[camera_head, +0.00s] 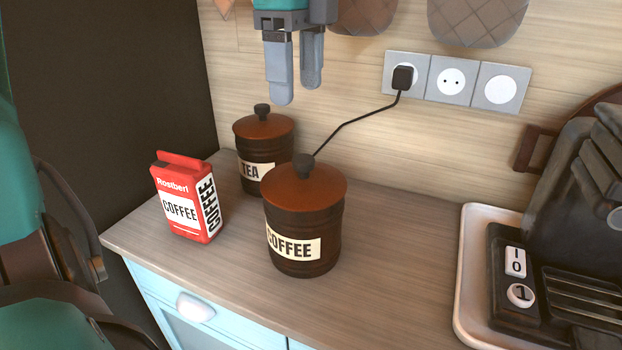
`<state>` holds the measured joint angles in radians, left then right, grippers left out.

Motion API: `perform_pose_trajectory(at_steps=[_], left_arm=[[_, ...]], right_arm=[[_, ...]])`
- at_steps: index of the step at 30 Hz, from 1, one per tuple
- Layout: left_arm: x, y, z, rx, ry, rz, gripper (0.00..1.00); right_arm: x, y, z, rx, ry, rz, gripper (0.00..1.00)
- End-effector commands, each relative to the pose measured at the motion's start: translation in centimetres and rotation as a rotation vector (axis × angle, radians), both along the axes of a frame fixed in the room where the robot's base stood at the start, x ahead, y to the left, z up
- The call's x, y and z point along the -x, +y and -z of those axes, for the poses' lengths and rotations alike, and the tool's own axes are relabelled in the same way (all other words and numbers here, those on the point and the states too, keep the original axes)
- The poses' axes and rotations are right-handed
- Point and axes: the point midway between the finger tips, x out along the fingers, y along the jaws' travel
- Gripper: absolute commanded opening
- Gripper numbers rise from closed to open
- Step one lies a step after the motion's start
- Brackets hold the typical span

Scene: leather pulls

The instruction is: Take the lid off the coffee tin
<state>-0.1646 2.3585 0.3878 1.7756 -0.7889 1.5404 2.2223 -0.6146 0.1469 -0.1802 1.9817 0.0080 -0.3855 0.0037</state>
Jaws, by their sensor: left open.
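The coffee tin (303,250) is dark brown with a cream COFFEE label and stands upright on the wooden counter. Its reddish-brown lid (325,188) with a dark knob (303,166) sits on top. My left gripper (297,94) hangs at the top of the view, fingers pointing down, open and with nothing between them. It is above the tins and apart from the coffee tin's knob. My right gripper is not in view.
A similar TEA tin (263,142) stands behind the coffee tin. A red coffee packet (178,212) stands to the left. A coffee machine (560,190) on a pale tray (467,270) stands at right. A black cord (345,126) runs from the wall socket behind the tins.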

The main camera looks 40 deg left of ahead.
Motion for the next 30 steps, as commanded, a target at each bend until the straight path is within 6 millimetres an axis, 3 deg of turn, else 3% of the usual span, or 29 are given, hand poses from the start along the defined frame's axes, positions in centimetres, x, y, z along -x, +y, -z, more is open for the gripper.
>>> perform_pose_trajectory(at_steps=[1,6,14,21,30], left_arm=[[0.1,0.0,1.3,0.004,0.005,0.002,0.65],[0.0,-0.1,4.2,0.005,0.003,0.002,0.65],[-0.1,-0.2,6.3,0.006,0.002,0.002,0.65],[-0.4,-0.5,9.8,0.007,0.003,0.002,0.65],[-0.4,-0.5,10.6,0.005,-0.003,0.0,0.65]], right_arm=[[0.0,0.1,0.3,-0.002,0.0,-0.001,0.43],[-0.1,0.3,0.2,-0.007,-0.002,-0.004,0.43],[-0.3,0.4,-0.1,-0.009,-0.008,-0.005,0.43],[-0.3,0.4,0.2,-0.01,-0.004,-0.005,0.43],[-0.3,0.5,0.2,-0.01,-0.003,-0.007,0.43]])
